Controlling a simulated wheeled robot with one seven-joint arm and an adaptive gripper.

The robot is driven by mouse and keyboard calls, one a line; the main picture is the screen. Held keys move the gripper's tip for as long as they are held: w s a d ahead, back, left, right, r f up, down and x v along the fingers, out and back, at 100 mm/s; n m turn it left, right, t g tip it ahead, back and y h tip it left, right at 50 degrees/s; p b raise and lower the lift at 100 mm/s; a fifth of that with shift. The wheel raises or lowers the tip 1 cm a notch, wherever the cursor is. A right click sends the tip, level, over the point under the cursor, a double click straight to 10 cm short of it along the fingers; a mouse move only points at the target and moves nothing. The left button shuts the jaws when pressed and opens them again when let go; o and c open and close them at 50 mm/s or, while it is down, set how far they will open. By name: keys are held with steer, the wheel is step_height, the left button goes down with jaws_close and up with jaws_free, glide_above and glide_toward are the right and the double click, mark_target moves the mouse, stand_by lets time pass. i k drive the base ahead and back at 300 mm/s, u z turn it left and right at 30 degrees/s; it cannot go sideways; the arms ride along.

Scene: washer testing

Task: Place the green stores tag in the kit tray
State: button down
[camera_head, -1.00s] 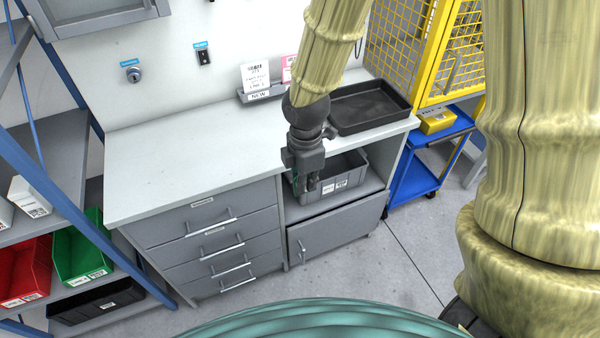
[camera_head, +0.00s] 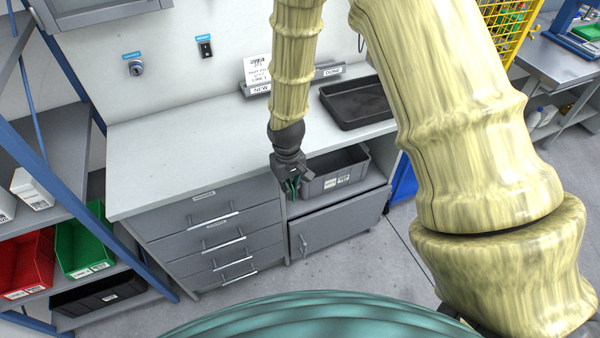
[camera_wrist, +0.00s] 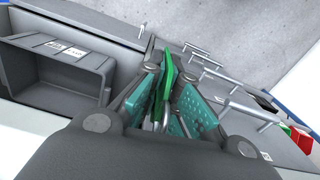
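My gripper (camera_head: 291,190) hangs in front of the workbench, just left of the grey bin under the counter, pointing down. In the wrist view my gripper (camera_wrist: 168,85) has its teal finger pads closed in on a flat green piece, which looks like the green stores tag (camera_wrist: 165,75). A bit of green shows between the fingertips in the head view. A black, shallow, empty tray (camera_head: 357,102) lies on the counter. The grey bin (camera_head: 338,181) with white labels stands in the open shelf and also shows in the wrist view (camera_wrist: 60,75). I cannot tell which is the kit tray.
The grey counter (camera_head: 180,160) is clear on its left. Drawers (camera_head: 215,235) with bar handles and a cupboard door (camera_head: 335,226) lie below. A NEW card holder (camera_head: 262,89) stands at the wall. Red (camera_head: 28,262) and green (camera_head: 80,245) bins sit on the left rack.

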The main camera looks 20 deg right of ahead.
mark_target(365, 104)
steer(key=k, duration=0.5)
steer(key=z, duration=2.7)
steer(key=i, duration=2.05)
steer(key=u, duration=2.85)
